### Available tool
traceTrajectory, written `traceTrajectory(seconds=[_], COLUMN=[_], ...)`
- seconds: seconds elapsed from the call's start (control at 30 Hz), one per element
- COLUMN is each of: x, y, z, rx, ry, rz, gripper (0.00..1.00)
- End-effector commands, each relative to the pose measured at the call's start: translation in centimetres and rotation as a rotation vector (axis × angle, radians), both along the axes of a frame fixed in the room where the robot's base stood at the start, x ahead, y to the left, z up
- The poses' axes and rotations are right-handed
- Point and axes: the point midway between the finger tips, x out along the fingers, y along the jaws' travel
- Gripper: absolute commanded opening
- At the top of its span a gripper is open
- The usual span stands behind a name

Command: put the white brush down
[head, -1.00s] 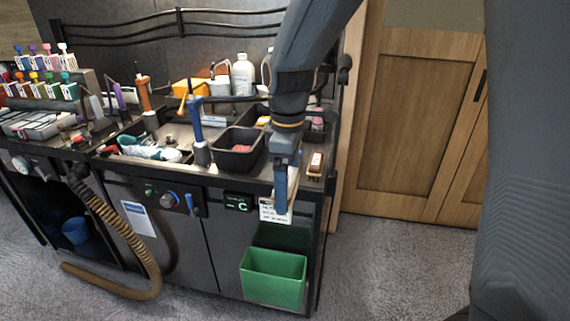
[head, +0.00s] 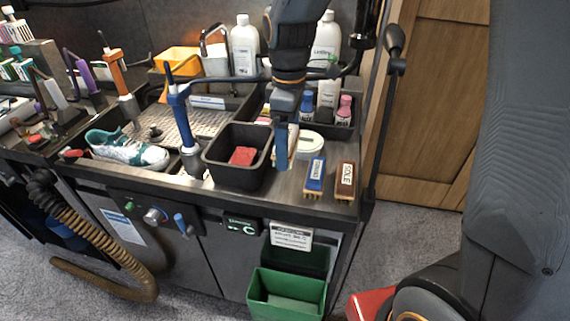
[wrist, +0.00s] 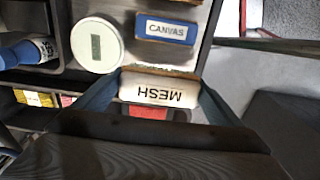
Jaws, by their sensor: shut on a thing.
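The white brush (wrist: 158,93), labelled MESH, is held between the two fingers of my gripper (wrist: 158,80) in the wrist view. In the head view my gripper (head: 284,160) points down over the counter, just right of the black bin, and mostly hides the brush; a pale edge of the brush (head: 293,138) shows beside the finger. Whether the brush touches the counter cannot be told.
The blue CANVAS brush (head: 315,175) and brown SOLE brush (head: 345,181) lie to the right. A round white tin (head: 309,142) sits behind. The black bin (head: 225,172) holds a red block. Little bare counter (head: 290,186) shows in front.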

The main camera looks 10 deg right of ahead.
Motion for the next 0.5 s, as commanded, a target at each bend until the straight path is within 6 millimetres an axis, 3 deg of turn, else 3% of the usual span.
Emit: traceTrajectory(seconds=[0.2,0.5], x=[-0.2,-0.2], y=[0.0,0.0], z=[-3.6,-6.8], rx=[0.0,-0.001], ry=[0.004,0.005], rz=[0.0,0.0], gripper=[0.68,0.68])
